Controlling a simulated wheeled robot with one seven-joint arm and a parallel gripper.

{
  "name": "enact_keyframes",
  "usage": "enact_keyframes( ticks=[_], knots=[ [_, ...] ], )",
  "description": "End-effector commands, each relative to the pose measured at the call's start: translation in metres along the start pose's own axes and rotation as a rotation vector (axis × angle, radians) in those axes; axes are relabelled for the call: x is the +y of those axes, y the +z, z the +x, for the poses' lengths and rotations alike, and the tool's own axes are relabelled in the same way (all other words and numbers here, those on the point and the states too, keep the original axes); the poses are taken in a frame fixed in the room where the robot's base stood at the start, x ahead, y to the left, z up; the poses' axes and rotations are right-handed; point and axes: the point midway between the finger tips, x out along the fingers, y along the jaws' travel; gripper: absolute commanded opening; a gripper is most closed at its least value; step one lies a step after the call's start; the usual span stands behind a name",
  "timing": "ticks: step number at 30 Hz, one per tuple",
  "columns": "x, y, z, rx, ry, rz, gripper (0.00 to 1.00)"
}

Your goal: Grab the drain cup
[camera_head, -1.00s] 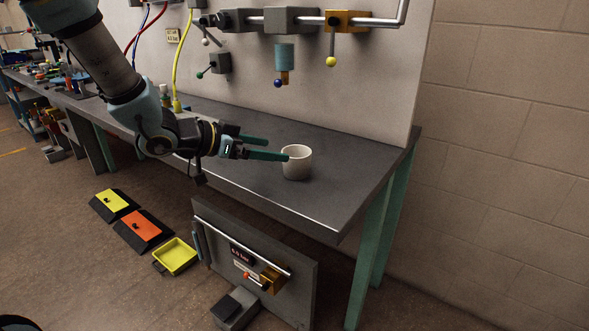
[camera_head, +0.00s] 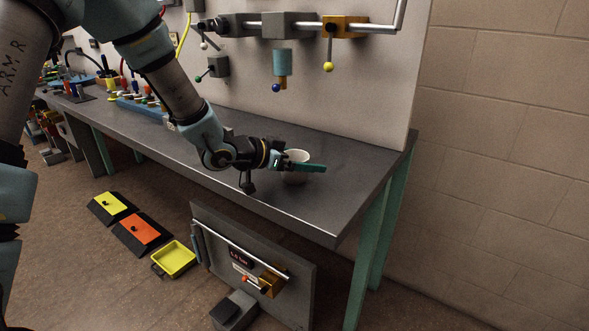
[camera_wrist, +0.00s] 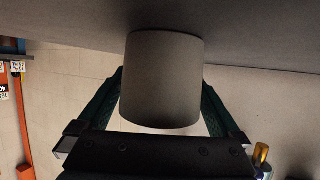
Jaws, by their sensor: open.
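The drain cup is a pale, plain round cup (camera_head: 296,156) standing upright on the grey workbench, near its right end. My gripper (camera_head: 312,164) reaches in from the left at cup height, and its near green finger hides much of the cup's front. In the wrist view the cup (camera_wrist: 162,80) stands between the two green fingers of my gripper (camera_wrist: 162,95), one on each side. The fingers are open. The wrist view does not clearly show whether either finger touches the cup.
The workbench (camera_head: 345,190) is clear right of the cup. Above it, pipes and valves hang on the wall panel, with a teal cylinder (camera_head: 283,62) over the cup area. A yellow tray (camera_head: 175,259) and a gauge panel (camera_head: 262,265) stand on the floor in front.

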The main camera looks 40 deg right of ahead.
Motion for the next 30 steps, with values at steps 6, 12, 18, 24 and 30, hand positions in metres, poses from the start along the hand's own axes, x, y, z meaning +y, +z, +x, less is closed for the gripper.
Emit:
enact_keyframes(
  ticks=[6,12,18,24,30],
  knots=[
    [-0.0003,0.0002,-0.0005,0.000,-0.001,0.000,0.91],
    [-0.0003,0.0002,-0.0006,0.000,-0.001,0.000,0.69],
    [-0.0003,0.0002,-0.0007,0.000,-0.001,0.000,0.46],
    [-0.0003,0.0000,-0.0007,0.000,-0.001,0.000,0.31],
    [-0.0006,-0.0028,-0.0019,0.001,-0.001,0.001,0.31]
  ],
)
